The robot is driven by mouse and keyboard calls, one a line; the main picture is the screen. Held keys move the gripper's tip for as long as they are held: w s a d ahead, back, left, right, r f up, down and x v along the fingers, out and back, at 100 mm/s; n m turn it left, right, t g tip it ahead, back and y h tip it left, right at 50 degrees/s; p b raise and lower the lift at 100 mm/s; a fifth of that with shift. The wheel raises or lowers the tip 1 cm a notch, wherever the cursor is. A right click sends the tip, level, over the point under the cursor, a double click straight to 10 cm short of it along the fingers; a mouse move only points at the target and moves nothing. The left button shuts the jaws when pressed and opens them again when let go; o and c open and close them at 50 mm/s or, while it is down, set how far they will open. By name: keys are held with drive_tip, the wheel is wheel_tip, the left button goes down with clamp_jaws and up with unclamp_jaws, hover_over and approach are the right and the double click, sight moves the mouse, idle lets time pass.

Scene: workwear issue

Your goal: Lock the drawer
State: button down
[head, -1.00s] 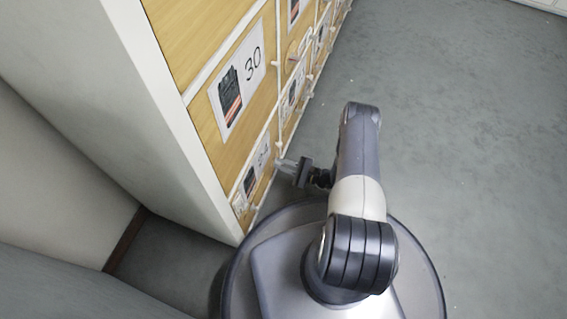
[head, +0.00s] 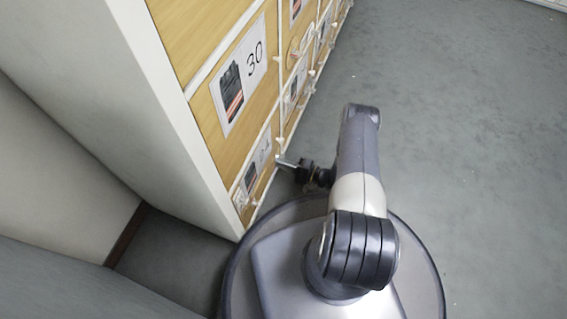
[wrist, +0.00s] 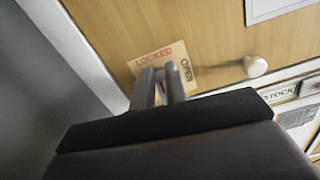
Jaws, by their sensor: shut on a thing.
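The drawer front (wrist: 205,40) is pale wood, low in the cabinet; it also shows in the head view (head: 262,150). It carries a tan lock plate (wrist: 178,52) with red LOCKED and dark OPEN lettering, tilted in the wrist view. My gripper (wrist: 163,78) is at this plate, its fingertips close together over the plate's middle. It is shut on the lock's turn piece, which the fingers mostly hide, so I cannot tell which word it points to. In the head view my gripper (head: 281,163) reaches left to the drawer front. A white round knob (wrist: 255,67) sits right of the plate.
The white cabinet side (head: 150,110) stands at left. A STOCK label (wrist: 284,92) is at right in the wrist view. Grey floor (head: 450,130) is clear at right.

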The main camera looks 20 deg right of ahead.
drive_tip(key=shift+w+f+n, duration=0.1)
drive_tip(key=shift+f+n, duration=0.05)
drive_tip(key=shift+n, duration=0.35)
drive_tip(key=c, duration=1.4)
unclamp_jaws()
drive_tip(key=shift+c, duration=0.2)
